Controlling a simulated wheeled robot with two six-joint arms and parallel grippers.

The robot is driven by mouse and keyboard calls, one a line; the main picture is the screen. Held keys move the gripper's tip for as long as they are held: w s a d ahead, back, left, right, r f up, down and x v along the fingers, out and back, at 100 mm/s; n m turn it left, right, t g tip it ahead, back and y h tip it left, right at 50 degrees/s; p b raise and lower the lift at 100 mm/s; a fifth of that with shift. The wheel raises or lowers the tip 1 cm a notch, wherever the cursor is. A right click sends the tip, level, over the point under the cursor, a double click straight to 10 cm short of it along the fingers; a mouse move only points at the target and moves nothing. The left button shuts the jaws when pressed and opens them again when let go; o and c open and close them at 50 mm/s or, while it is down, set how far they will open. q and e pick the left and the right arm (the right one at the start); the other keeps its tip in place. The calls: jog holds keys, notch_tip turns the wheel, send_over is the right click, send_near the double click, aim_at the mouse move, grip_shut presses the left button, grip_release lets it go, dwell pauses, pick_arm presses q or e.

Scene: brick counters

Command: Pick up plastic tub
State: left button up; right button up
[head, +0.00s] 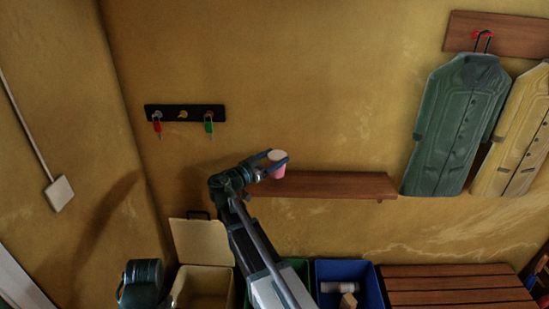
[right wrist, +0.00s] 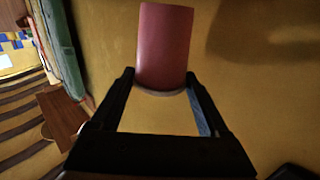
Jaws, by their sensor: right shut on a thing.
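The plastic tub is a small pink tub (head: 278,172) with a pale top, seen in the head view at the left part of the wall shelf. My right gripper (head: 275,161) is shut on it, with a finger on each side. In the right wrist view the tub (right wrist: 164,45) shows reddish-pink between the fingertips of the right gripper (right wrist: 160,77). I cannot tell whether the tub touches the shelf.
The wooden shelf (head: 330,186) is otherwise bare. Below stand a cream bin (head: 205,288) with its lid up, a green bin (head: 302,270) and a blue bin (head: 345,270) holding items. A slatted bench (head: 455,285), hanging coats (head: 455,125) and a key rack (head: 184,113) surround it.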

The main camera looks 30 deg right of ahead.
jog(key=s+a+r+p, duration=0.1)
jog(key=s+a, duration=0.9)
jog(key=s, duration=0.1)
jog(key=shift+s, duration=0.35)
